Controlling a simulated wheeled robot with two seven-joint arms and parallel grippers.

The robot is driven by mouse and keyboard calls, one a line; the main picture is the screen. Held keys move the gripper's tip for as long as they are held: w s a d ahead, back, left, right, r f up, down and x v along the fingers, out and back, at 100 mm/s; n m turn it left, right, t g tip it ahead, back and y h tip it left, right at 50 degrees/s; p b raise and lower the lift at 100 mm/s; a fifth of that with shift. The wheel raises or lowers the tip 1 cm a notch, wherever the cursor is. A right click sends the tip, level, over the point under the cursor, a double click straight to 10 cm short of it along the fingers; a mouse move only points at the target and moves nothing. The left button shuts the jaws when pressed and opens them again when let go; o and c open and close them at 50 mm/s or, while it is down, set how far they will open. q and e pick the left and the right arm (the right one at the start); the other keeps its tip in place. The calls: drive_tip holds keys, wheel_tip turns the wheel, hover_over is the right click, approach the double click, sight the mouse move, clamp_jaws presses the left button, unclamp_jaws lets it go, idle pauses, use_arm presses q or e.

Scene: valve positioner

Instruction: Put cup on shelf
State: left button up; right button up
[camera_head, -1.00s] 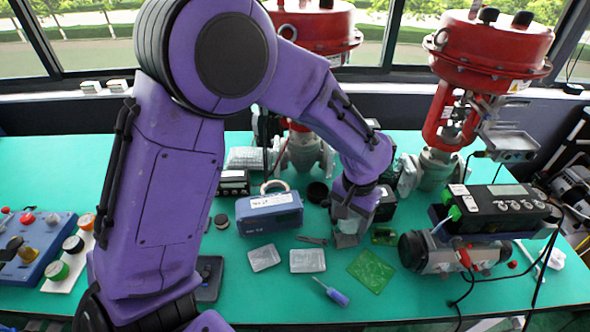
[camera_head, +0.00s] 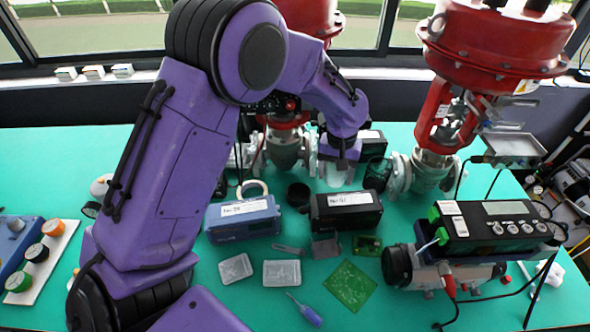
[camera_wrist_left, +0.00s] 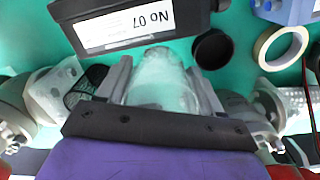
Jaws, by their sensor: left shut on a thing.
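My left gripper (camera_head: 337,172) reaches over the back of the green table, beside the middle valve. It is shut on a pale, translucent cup (camera_wrist_left: 160,78), which sits between the two fingers in the left wrist view. In the head view only a little of the cup shows below the hand. A small grey shelf-like plate (camera_head: 514,146) is fixed to the right red valve, to the right of the gripper and apart from it; I cannot tell whether it is the task's shelf. My right gripper is not in view.
A black box (camera_head: 345,210) labelled No 07 stands in front of the hand. A dark mesh holder (camera_head: 377,174) and a black round cap (camera_head: 298,195) are close by. The right valve (camera_head: 440,160) and positioner (camera_head: 490,228) crowd the right. The front middle has flat parts and a screwdriver.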

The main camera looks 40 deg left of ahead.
use_arm(q)
drive_tip(key=w+a+f+n, duration=0.1)
drive_tip(key=f, duration=0.2)
drive_tip(key=w+a+f+n+p, duration=0.1)
drive_tip(key=f, duration=0.3)
drive_tip(key=w+a+f+n+p, duration=0.1)
drive_tip(key=w+f, duration=0.1)
drive_tip(key=f, duration=0.1)
drive_tip(key=shift+a+f, duration=0.3)
drive_tip(key=shift+f, duration=0.05)
drive_tip(key=shift+w+f, duration=0.15)
drive_tip(key=shift+f, duration=0.05)
drive_tip(key=shift+f, duration=0.1)
drive_tip(key=o, duration=1.1)
